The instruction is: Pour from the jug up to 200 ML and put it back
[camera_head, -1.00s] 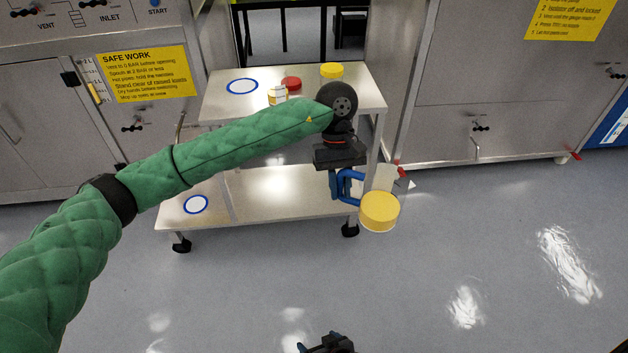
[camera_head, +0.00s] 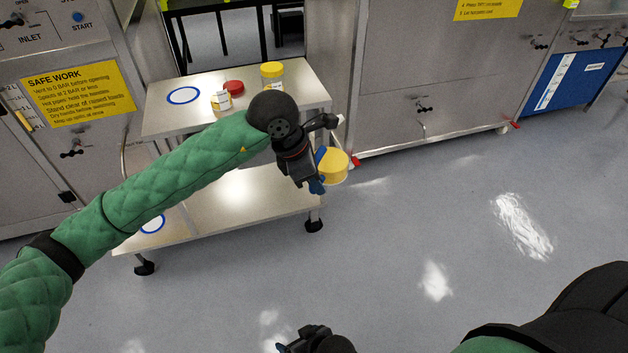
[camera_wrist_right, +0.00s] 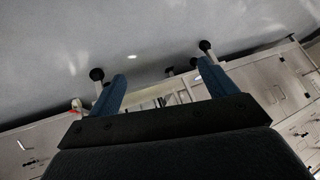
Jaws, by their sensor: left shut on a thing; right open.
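My left gripper (camera_head: 318,172) is shut on the blue handle (camera_head: 321,157) of the jug, whose round yellow face (camera_head: 333,167) shows. The jug is held off the floor, just right of the trolley's right edge. The dark wrist hides part of the handle, and I cannot tell the fill level or read any marks. My right gripper (camera_head: 290,347) is at the bottom edge of the head view. In the right wrist view its two blue fingers (camera_wrist_right: 160,78) stand apart with nothing between them.
The steel trolley (camera_head: 160,122) bears a blue ring mark (camera_head: 183,96), a small white container (camera_head: 221,100), a red lid (camera_head: 233,87) and a yellow-topped jar (camera_head: 272,74). Another ring mark (camera_head: 152,223) is on its lower shelf. Steel cabinets (camera_head: 400,100) stand behind. The floor at right is clear.

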